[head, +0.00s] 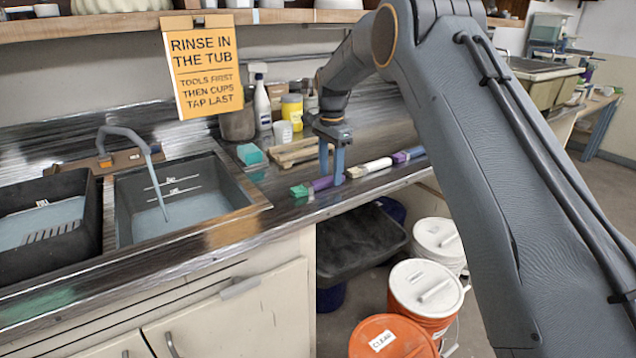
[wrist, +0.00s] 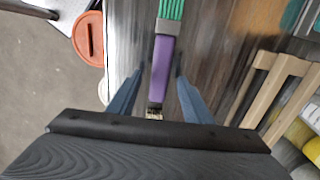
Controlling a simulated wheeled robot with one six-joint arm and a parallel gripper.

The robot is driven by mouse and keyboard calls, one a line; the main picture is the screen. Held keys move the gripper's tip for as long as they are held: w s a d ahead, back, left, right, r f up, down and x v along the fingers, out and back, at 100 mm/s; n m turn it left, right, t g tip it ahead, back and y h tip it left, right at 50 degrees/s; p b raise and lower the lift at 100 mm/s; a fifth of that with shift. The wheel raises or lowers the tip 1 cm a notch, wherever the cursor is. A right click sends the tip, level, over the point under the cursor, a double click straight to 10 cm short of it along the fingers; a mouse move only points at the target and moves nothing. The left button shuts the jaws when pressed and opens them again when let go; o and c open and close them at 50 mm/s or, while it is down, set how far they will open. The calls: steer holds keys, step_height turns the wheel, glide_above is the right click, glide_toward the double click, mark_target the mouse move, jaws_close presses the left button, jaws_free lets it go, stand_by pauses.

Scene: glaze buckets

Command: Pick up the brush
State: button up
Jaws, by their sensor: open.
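A brush with green bristles and a purple handle (head: 322,183) lies on the counter near its front edge. In the wrist view its purple handle (wrist: 162,66) runs between the two blue fingers, green bristles at the top. My gripper (head: 333,177) is open and points down over this handle, one finger on each side. In the wrist view (wrist: 165,72) the fingers look apart from the handle. A brush with pale bristles and a white part (head: 372,167) and one with a purple part (head: 406,155) lie to the right along the same edge.
Behind the gripper stand a wooden rack (head: 294,153), a teal sponge (head: 250,154), a white bottle (head: 262,103) and a yellow jar (head: 292,108). A sink (head: 240,208) lies left. Lidded buckets (head: 427,283) stand on the floor below the edge.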

steer(key=shift+f, duration=0.65)
jaws_close()
